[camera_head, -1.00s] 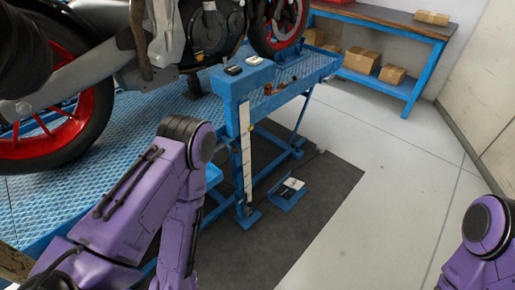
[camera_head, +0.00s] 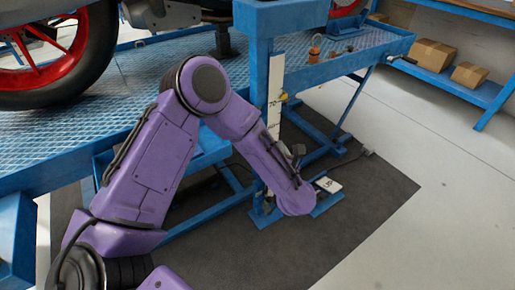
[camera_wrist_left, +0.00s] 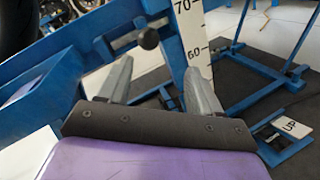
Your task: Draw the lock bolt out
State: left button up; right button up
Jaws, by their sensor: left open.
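In the left wrist view a black round knob (camera_wrist_left: 148,39), which looks like the lock bolt's head, sticks out from the blue lift post beside the white height scale (camera_wrist_left: 194,45). My left gripper (camera_wrist_left: 157,66) is open, its two grey fingers pointing toward the knob. The knob appears beyond the fingertips and between them, apart from both. In the head view the scale (camera_head: 275,85) runs down the post, and my left forearm reaches down in front of its lower part. The knob cannot be made out there. My right gripper is out of view.
The blue lift table (camera_head: 130,120) carries a motorcycle (camera_head: 75,50) above my left arm. A pedal marked UP (camera_head: 328,184) lies on the dark mat at the post's foot. A blue shelf with boxes (camera_head: 433,54) stands at the back right. Floor on the right is clear.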

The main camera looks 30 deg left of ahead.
pick_arm(q)
jog(key=w+a+n, duration=0.1)
jog(key=w+a, duration=0.1)
jog(key=a, duration=0.1)
jog(key=w+a+n+g+y, duration=0.1)
jog(key=w+a+n, duration=0.1)
jog(key=a, duration=0.1)
jog(key=w+a+r+n, duration=0.1)
jog(key=w+a+n, duration=0.1)
jog(key=a, duration=0.1)
jog(key=shift+w+a+r+g+y+b, duration=0.1)
jog(key=shift+w+a+g+y+b, duration=0.05)
jog(key=shift+a+g+y+b, duration=0.2)
jog(key=shift+d, duration=0.1)
grip_shut()
jog(key=shift+d, duration=0.1)
